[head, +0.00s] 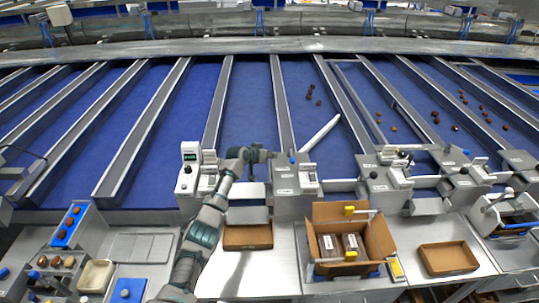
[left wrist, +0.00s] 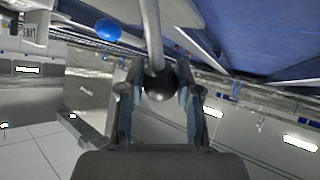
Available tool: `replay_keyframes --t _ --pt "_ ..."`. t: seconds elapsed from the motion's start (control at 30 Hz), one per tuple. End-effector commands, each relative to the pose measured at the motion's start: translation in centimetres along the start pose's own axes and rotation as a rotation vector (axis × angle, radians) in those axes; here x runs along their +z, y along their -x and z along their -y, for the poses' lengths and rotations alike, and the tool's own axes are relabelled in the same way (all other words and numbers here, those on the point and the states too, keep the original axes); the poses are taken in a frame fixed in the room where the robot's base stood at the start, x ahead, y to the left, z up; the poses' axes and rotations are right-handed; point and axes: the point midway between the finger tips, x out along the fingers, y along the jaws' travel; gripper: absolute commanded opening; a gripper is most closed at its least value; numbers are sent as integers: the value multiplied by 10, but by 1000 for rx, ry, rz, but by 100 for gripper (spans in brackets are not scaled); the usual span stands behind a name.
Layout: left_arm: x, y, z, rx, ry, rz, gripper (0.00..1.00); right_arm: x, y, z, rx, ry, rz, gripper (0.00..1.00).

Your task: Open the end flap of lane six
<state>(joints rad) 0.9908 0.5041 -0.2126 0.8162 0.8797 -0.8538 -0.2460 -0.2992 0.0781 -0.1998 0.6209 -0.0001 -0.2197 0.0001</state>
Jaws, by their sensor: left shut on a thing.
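My left gripper (head: 262,155) is at the front end of a blue lane (head: 252,110), left of a grey box (head: 296,180) with a blue knob (head: 292,160). In the left wrist view, the fingers (left wrist: 160,98) are shut on a dark round knob (left wrist: 158,80) at the end of a metal rod (left wrist: 152,35). The blue knob (left wrist: 108,30) shows to its upper left, apart from the fingers. A pale panel (head: 248,191) lies below the gripper at the lane's end. I cannot read which lane is number six. My right gripper is not in view.
A white bar (head: 320,133) slants across the lane to the right. An open carton (head: 312,240) with packs stands at front centre. Empty brown trays (head: 247,237) (head: 448,258) lie either side of it. Dates (head: 310,92) lie on lanes to the right.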

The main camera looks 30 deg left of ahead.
Motion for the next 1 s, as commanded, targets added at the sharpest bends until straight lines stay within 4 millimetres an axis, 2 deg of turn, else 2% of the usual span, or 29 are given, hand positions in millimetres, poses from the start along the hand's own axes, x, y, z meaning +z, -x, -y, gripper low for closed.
replay_keyframes --t 0.37,0.4,0.5,0.83,1.0 --pt "3 -2 2 -4 -1 5 0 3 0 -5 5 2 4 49" --pt "3 -2 2 -4 -1 5 38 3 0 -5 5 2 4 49" --pt "3 -2 2 -3 -1 5 59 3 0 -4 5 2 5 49" --pt "2 1 1 -2 -1 1 59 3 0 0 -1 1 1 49" --pt "1 14 1 -2 -3 0 59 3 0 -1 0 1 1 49"
